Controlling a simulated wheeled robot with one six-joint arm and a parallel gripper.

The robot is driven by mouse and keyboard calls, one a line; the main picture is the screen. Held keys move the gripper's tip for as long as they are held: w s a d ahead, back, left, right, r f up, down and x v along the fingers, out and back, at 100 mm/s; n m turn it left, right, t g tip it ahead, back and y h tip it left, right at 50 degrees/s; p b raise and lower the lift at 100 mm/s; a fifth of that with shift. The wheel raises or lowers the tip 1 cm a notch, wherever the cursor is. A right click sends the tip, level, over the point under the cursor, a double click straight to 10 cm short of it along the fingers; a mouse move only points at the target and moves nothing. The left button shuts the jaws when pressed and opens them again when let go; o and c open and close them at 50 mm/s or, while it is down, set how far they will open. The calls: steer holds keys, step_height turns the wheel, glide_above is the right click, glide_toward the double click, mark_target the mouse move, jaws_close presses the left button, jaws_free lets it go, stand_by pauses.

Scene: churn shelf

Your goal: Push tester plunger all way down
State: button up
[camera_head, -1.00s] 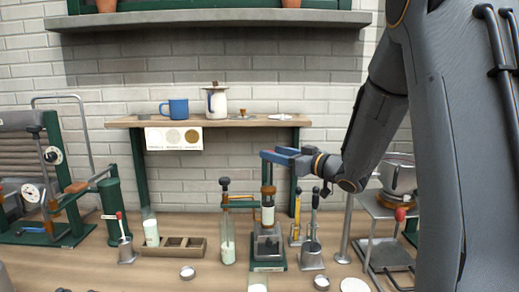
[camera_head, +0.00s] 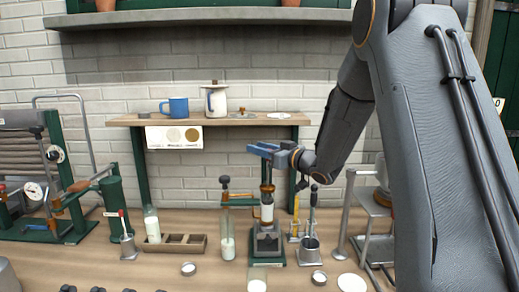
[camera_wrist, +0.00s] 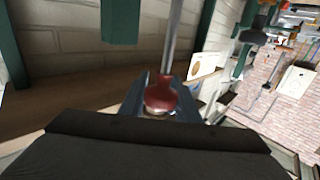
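The tester (camera_head: 267,240) stands on the bench in the middle of the head view, a small green-framed upright device. A pale cylinder with an amber band (camera_head: 267,212) sits in its column. My gripper (camera_head: 264,149), with blue fingers, is at the top of this column, reaching in from the right. In the wrist view a dark red knob (camera_wrist: 162,93) on a metal rod (camera_wrist: 174,40) lies between or against my fingers. I cannot tell whether the fingers grip it. The plunger's top is partly hidden by the gripper, and its depth is unclear.
A wooden shelf (camera_head: 225,119) with a blue mug (camera_head: 175,107) and a white pot (camera_head: 216,102) is behind the gripper. A tall bottle (camera_head: 228,246) stands left of the tester and a metal cup (camera_head: 309,253) right of it. A wooden rack (camera_head: 195,243) is further left.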

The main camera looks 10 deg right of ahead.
jaws_close()
step_height(320, 180, down, 7)
steer(key=b, duration=0.3)
steer(key=shift+b, duration=0.35)
steer(key=shift+f, duration=0.1)
steer(key=o, duration=0.8)
jaws_free()
steer(key=shift+r, duration=0.3)
